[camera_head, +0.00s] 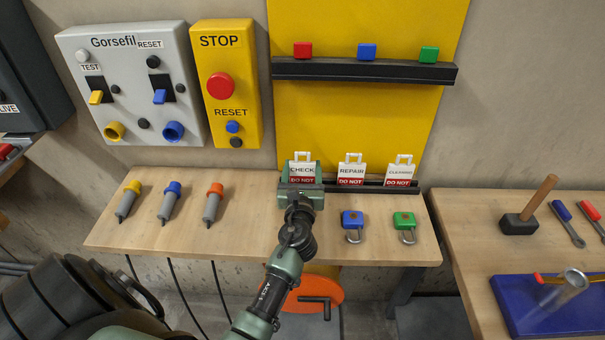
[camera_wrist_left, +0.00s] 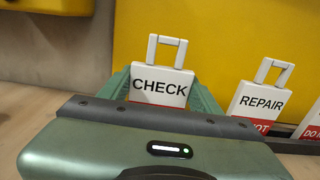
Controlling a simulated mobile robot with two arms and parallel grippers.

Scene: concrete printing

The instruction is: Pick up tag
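The white CHECK tag (camera_head: 303,170) with a red DO NOT band stands upright at the left end of the row of tags at the back of the wooden table. My left gripper (camera_head: 302,182) is at this tag, its green fingers spread on either side of it. In the left wrist view the CHECK tag (camera_wrist_left: 161,84) is between the fingertips, and its lower part is hidden by my gripper body. Any firm contact is hard to see. The REPAIR tag (camera_head: 351,170) and a third white tag (camera_head: 400,173) stand to the right. My right gripper is not in view.
The dark tag rack (camera_head: 377,186) runs along the yellow panel (camera_head: 360,115). Blue (camera_head: 352,222) and green (camera_head: 404,223) padlocks lie in front, close to my gripper's right. Several capped plugs lie on the left of the table (camera_head: 245,230). A second table with a mallet (camera_head: 520,223) is at right.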

